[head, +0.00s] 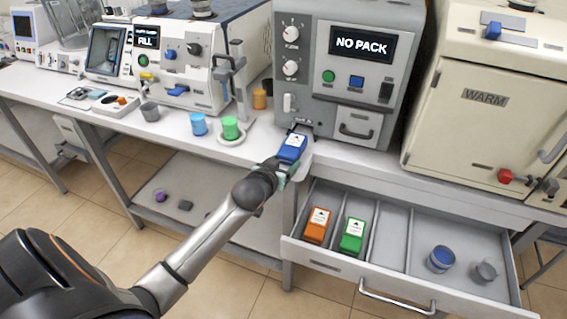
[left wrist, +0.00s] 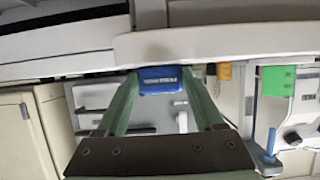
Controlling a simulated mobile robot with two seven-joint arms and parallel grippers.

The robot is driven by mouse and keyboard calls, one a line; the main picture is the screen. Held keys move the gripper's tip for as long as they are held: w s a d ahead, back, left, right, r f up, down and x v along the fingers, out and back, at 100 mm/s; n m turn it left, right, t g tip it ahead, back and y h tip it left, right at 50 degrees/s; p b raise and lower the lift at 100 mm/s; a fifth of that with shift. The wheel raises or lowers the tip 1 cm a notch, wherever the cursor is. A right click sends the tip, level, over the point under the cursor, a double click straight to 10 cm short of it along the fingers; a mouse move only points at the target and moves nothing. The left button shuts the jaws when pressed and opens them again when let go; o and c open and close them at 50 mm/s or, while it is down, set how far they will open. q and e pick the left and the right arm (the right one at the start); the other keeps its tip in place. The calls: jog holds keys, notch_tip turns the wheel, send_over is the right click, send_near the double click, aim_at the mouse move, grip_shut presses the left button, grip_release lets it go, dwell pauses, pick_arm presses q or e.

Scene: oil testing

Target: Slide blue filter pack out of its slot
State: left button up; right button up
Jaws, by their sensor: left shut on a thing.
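The blue filter pack (head: 292,147) has a white label on top and is at the table's front edge, below the grey machine (head: 345,75). The machine's screen reads NO PACK. My left gripper (head: 284,166) is shut on the blue pack. In the left wrist view the blue pack (left wrist: 160,79) sits between the tips of the two green fingers (left wrist: 160,92). The pack is outside the machine's front; whether its inner end still touches a slot there cannot be told. My right gripper is not in view.
An open drawer (head: 377,298) below holds an orange pack (head: 317,225), a green pack (head: 352,236), a blue cup (head: 441,259) and a grey cup (head: 484,272). Blue (head: 198,124) and green (head: 230,128) cups stand left of my gripper. A cream oven (head: 485,115) stands right.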

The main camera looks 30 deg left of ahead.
pick_arm(q)
jog(key=o, duration=1.5)
jog(key=shift+s, duration=0.1)
jog(key=v, duration=1.2)
jog(key=shift+s+r, duration=0.1)
jog(key=shift+s, duration=0.05)
